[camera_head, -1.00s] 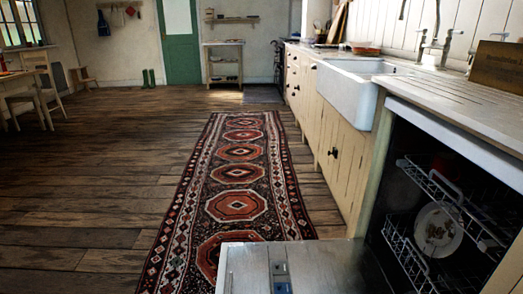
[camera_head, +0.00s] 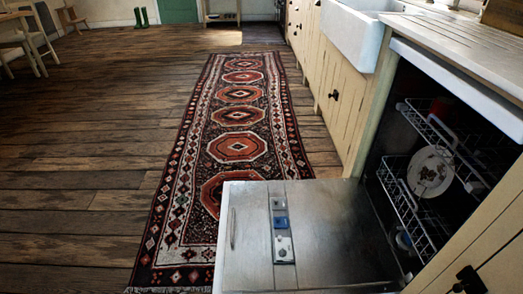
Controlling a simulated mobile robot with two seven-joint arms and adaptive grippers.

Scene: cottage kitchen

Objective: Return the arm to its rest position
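Neither of my arms nor my grippers shows in the head view. The dishwasher (camera_head: 395,75) at the right stands open. Its door (camera_head: 330,235) is folded down flat over the floor, with its inner face up. A patterned plate (camera_head: 431,172) stands in the rack (camera_head: 404,215) inside. A red item (camera_head: 443,110) sits deeper inside and is too dark to make out.
A long patterned runner rug (camera_head: 236,146) lies on the wooden floor (camera_head: 80,190). Cream cabinets (camera_head: 336,100) and a white sink (camera_head: 350,30) line the right side. A chair (camera_head: 37,35) stands at the far left. The floor at the left is clear.

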